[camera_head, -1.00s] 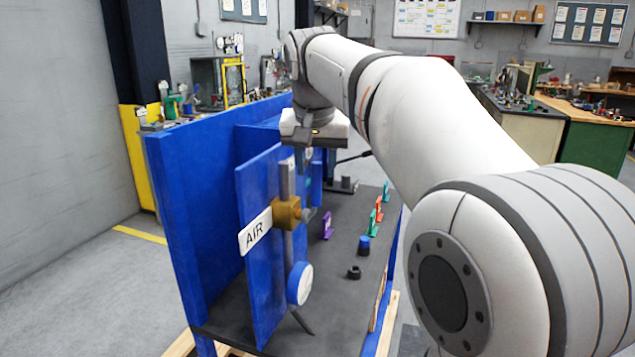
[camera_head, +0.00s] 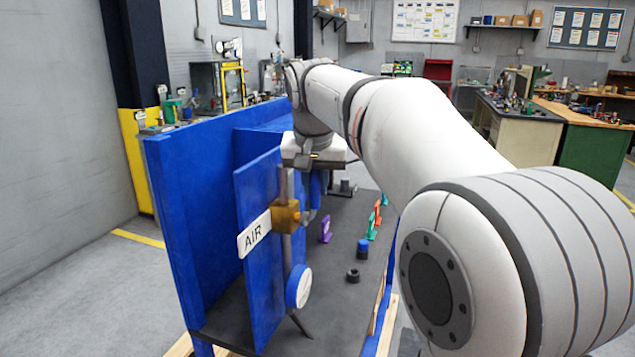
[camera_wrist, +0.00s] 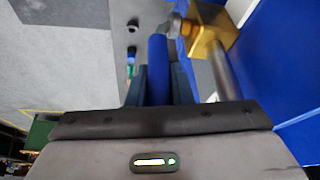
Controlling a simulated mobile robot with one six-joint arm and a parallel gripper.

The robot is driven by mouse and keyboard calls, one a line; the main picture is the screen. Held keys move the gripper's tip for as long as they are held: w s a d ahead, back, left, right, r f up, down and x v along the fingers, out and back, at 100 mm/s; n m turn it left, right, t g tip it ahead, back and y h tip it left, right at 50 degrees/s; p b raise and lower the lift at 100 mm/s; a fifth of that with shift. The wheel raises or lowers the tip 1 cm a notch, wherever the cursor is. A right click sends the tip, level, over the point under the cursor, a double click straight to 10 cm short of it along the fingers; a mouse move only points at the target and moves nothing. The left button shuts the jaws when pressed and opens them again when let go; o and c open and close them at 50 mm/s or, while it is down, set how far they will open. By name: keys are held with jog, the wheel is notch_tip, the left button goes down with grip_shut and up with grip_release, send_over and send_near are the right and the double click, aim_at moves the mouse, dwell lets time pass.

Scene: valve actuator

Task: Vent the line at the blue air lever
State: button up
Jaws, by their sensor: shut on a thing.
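The blue air lever (camera_head: 316,186) stands roughly upright beside the brass valve body (camera_head: 286,215) on the blue panel. Its lower end meets a grey fitting at the valve. The white AIR sign (camera_head: 254,233) is left of the valve. In the wrist view, the blue lever (camera_wrist: 158,65) lies between the two dark fingers of my gripper (camera_wrist: 160,82), and the brass valve (camera_wrist: 208,30) is at upper right. My gripper is shut on the lever from above. In the head view, my wrist hides the lever's upper part.
A round white-faced gauge (camera_head: 300,286) sits below the valve. On the dark bench top are a blue-capped part (camera_head: 363,249), a black ring (camera_head: 353,275), a purple piece (camera_head: 325,228) and green and orange pieces. The blue panel stands close to my gripper's left.

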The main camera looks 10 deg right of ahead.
grip_shut()
